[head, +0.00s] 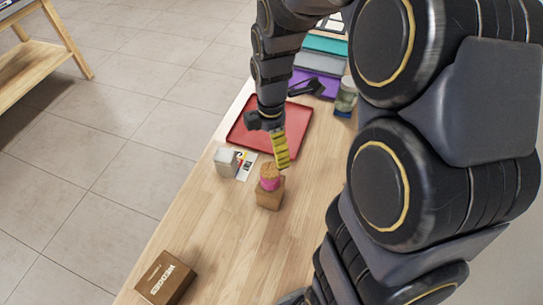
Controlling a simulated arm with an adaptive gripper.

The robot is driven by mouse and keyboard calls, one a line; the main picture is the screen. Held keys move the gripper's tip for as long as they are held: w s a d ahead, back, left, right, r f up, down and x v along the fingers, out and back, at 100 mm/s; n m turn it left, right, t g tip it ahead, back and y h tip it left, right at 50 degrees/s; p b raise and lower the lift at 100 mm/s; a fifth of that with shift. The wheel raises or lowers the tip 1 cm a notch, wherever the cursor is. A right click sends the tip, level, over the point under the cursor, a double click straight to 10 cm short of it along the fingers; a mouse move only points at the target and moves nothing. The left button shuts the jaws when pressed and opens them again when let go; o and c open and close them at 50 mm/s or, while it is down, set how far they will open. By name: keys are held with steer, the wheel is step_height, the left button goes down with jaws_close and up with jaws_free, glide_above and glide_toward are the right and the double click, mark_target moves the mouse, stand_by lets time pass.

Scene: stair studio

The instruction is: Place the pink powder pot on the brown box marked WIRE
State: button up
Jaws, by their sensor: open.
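The pink powder pot (269,183) has a tan, cork-like top and sits upright on a small brown box (269,200) near the middle of the table. No lettering is readable on the sides of this box that I see. My gripper (282,155), with a yellow ribbed finger pointing down, is just above and behind the pot. It is open and holds nothing that I can see. Its other finger cannot be made out clearly, and I cannot tell whether the finger touches the pot's top.
A red tray (302,130) lies behind the pot. A pale block (226,161) and a printed card (245,169) are at left. A brown box marked WEDGES (165,278) lies front left. A jar (346,97) stands at back right.

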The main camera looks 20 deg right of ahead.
steer(key=s+a+r+m+g, duration=0.1)
steer(key=s+a+r+m, duration=0.2)
steer(key=s+m, duration=0.6)
steer(key=s+a+r+m, duration=0.3)
steer(key=s+r+m, duration=0.2)
steer(key=s+m, duration=0.4)
steer(key=shift+s+a+r+g, duration=0.25)
steer(key=shift+s+g, duration=0.15)
steer(key=shift+s, duration=0.4)
